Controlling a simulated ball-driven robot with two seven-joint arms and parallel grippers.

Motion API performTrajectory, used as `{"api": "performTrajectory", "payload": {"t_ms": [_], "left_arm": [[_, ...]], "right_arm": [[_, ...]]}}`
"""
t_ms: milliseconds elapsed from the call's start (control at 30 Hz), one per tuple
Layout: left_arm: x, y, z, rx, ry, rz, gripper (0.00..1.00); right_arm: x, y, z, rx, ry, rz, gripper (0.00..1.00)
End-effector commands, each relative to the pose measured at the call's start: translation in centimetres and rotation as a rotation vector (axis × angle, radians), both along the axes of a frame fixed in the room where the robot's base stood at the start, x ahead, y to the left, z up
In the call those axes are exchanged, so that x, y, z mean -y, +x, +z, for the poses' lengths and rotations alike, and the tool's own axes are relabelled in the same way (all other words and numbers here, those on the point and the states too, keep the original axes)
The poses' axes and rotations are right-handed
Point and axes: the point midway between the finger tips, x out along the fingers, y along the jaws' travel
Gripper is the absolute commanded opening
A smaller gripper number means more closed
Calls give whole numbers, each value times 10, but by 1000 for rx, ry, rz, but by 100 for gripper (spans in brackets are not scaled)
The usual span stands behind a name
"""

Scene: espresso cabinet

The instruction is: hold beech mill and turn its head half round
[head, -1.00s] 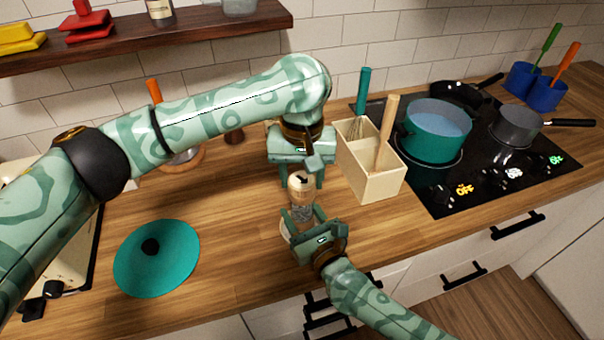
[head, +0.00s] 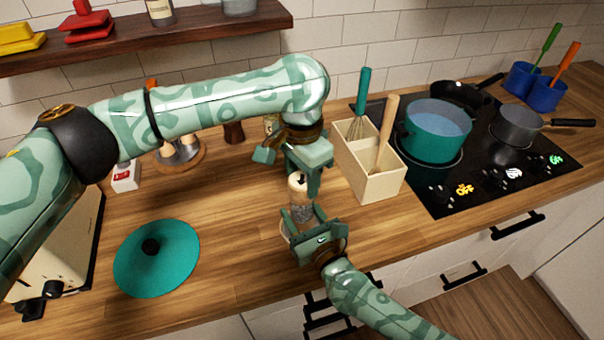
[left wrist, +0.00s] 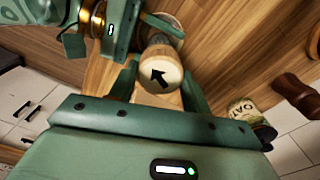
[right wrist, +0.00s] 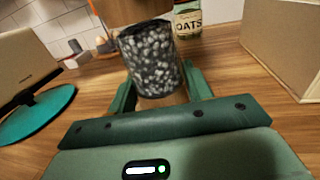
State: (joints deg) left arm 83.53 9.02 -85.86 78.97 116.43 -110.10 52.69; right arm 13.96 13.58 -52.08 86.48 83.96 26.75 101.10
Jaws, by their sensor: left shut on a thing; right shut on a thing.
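The beech mill (head: 301,205) stands upright on the counter, with a pale wooden head and a clear body of dark peppercorns. My left gripper (head: 300,178) comes from above and is shut on the mill's head. In the left wrist view the head (left wrist: 160,72) shows a black arrow on top, between the two fingers. My right gripper (head: 302,216) comes from the front, low down, and is shut on the mill's body. In the right wrist view the peppercorn body (right wrist: 152,60) sits between the fingers. The mill's foot is mostly hidden.
A utensil box (head: 370,180) stands close to the right, before the hob (head: 490,180) with its pots. A teal lid (head: 175,262) lies to the left. An oats jar (right wrist: 188,20) stands behind. A shelf (head: 150,42) hangs above.

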Motion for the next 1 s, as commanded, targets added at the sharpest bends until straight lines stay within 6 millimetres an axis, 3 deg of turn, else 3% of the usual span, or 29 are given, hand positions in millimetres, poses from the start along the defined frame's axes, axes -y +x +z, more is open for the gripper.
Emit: {"api": "performTrajectory", "payload": {"t_ms": [1000], "left_arm": [[-1,1,1,5,-6,-923,25]], "right_arm": [[2,1,-1,-3,2,-4,13]]}}
